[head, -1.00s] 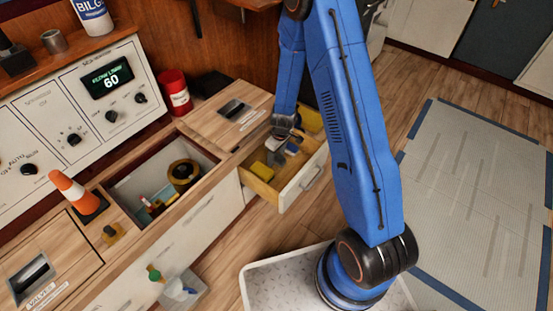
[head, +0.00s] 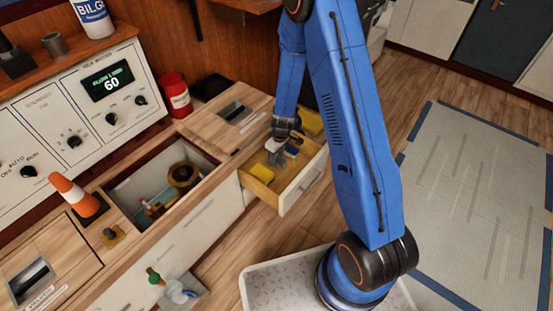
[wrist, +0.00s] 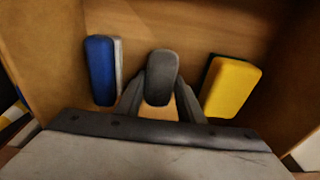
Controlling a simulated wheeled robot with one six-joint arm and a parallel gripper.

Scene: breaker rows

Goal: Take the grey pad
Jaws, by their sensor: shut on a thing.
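The grey pad (wrist: 162,68) is a rounded dark grey block in the middle of the wrist view. My gripper (wrist: 161,100) is shut on it, with one finger on each side. In the head view my gripper (head: 281,143) reaches down into the open wooden drawer (head: 287,197); the pad there is too small and covered to make out clearly. In the wrist view a blue pad with a white layer (wrist: 101,70) lies to the left, and a yellow pad (wrist: 232,87) to the right, both apart from the fingers.
The drawer walls stand close around my gripper. The floor to the right is clear.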

